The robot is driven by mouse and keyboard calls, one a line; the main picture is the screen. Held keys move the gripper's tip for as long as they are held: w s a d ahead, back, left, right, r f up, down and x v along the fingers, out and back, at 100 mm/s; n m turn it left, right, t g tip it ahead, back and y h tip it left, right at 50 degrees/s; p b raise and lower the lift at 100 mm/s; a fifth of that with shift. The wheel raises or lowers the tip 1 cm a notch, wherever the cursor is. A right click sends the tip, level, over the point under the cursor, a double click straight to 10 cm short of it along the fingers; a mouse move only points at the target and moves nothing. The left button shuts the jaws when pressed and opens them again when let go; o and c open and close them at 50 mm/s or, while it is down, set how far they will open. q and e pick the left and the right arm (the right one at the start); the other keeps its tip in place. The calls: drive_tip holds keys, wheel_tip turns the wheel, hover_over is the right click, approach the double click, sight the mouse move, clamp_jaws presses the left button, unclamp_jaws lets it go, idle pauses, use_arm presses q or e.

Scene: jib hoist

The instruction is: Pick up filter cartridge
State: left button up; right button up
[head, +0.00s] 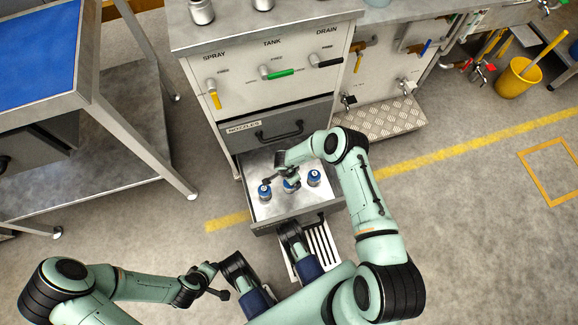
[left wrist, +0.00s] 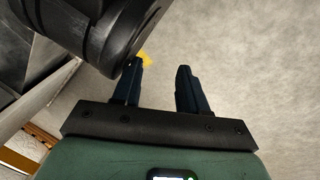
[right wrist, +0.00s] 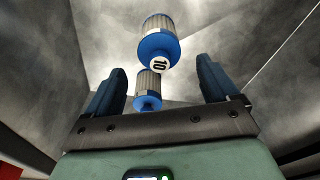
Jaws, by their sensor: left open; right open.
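Three small blue-and-grey canisters, the likely filter cartridges, stand in an open drawer (head: 262,211): a left one (head: 264,192), a middle one (head: 291,186) partly covered by my right gripper, and a right one (head: 314,178). My right gripper (head: 280,180) is open over the drawer. In the right wrist view, a ribbed grey canister with a blue end marked "10" (right wrist: 157,38) lies past the fingertips. Another (right wrist: 148,90) shows between the open fingers; contact cannot be told. My left gripper (left wrist: 159,66) is open and empty above the floor, away from the drawer.
The cabinet (head: 240,75) carries SPRAY, TANK and DRAIN valves above a closed drawer front labelled NOZZLES (head: 278,132). A metal cart (head: 115,120) stands at left. A tread-plate step (head: 385,118) and yellow bucket (head: 518,78) are at right. Floor is free between.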

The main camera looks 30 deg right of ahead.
wheel_tip(320, 180, down, 5)
drive_tip(key=shift+r+b, duration=0.2)
drive_tip(key=shift+b, duration=0.55)
drive_tip(key=shift+f, duration=0.35)
use_arm(q)
drive_tip(key=shift+g, duration=0.7)
drive_tip(key=s+f, duration=0.2)
drive_tip(key=s, duration=0.1)
drive_tip(key=shift+s+a+f, duration=0.2)
drive_tip(key=shift+a+f, duration=0.05)
drive_tip(key=shift+f, duration=0.15)
use_arm(e)
drive_tip(key=c, duration=1.1)
